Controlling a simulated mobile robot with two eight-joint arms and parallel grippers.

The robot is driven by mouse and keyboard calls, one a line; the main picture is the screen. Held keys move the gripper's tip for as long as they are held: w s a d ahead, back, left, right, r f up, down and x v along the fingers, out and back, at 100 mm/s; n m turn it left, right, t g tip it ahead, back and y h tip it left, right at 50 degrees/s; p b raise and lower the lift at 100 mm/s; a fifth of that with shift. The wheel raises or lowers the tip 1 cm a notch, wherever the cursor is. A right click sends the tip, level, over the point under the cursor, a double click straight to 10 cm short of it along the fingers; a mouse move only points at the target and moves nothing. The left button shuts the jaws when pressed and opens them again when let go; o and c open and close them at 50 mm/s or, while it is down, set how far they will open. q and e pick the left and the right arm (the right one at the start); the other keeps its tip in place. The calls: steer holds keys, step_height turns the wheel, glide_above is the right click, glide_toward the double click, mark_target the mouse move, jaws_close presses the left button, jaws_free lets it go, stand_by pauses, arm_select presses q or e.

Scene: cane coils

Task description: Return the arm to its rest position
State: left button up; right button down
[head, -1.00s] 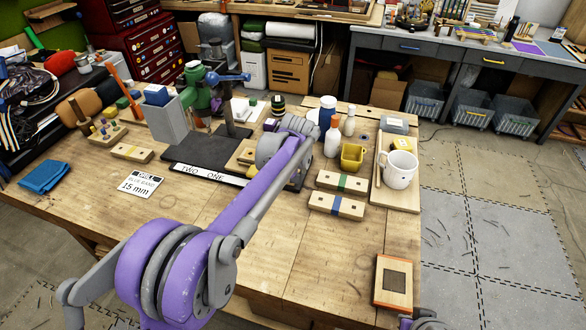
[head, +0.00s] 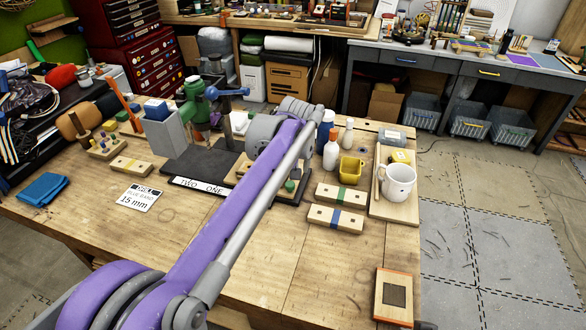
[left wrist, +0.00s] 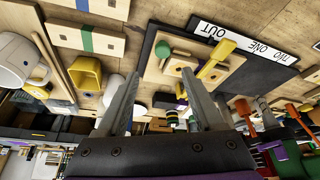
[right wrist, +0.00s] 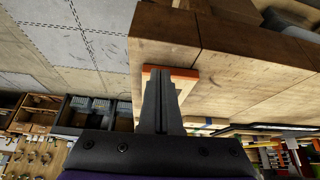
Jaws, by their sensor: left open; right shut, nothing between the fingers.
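My left arm (head: 215,225) crosses the head view from the lower left to the back middle of the bench; its fingers are hidden there. In the left wrist view my left gripper (left wrist: 165,85) is open, with nothing between its fingers. Beyond it are the dark board (left wrist: 225,85) with a wooden fixture, a green knob (left wrist: 163,48) and a yellow piece (left wrist: 216,58). In the right wrist view my right gripper (right wrist: 160,75) is shut and empty, seen against the orange-edged wooden block (right wrist: 183,78) at the bench corner. In the head view only a sliver of my right arm shows.
The wooden bench (head: 255,265) has clear room at front. On its right are a white mug (head: 397,182) on a wooden board, a yellow bin (head: 350,169), bottles, two banded blocks (head: 335,217) and the orange-edged block (head: 394,297).

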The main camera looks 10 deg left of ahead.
arm_select(q)
steer(key=s+a+f+m, duration=0.1)
steer(key=s+f, duration=0.3)
steer(key=s, duration=0.6)
steer(key=s+a+f+m+t+h, duration=0.1)
steer(key=s+f, duration=0.3)
steer(key=s, duration=0.7)
steer(key=s+a+f+m, duration=0.1)
steer(key=s+f, duration=0.3)
steer(key=s, duration=0.7)
steer(key=shift+a+f+m, duration=0.25)
steer(key=shift+a+m, duration=0.05)
steer(key=shift+a, duration=0.3)
